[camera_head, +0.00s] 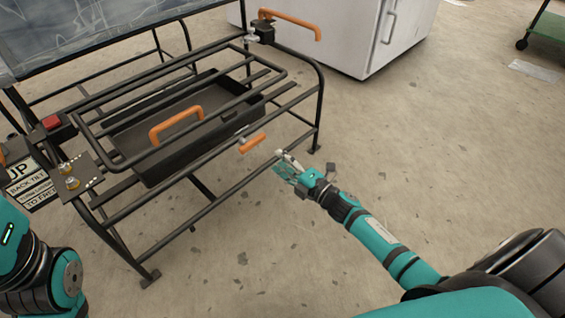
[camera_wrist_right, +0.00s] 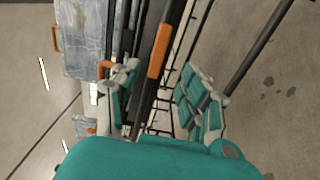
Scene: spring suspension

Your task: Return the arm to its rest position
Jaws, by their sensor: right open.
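My right gripper (camera_head: 284,163) is open at the front right of a black metal frame (camera_head: 222,198). Its two fingers (camera_wrist_right: 163,98) stand apart in the right wrist view with nothing seen gripped. An orange lever grip (camera_head: 252,143) on the frame's front rail lies just left of the gripper in the head view, with a visible gap. In the wrist view an orange grip (camera_wrist_right: 158,58) shows beyond and between the fingers; contact is not apparent. My left arm shows at the lower left of the head view, but its gripper is out of sight.
The frame carries a dark tray (camera_head: 150,168), an orange handle (camera_head: 176,124), another orange handle (camera_head: 290,21) at the back, and a red button (camera_head: 51,122). A white cabinet (camera_head: 345,35) stands behind. The floor at right is open.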

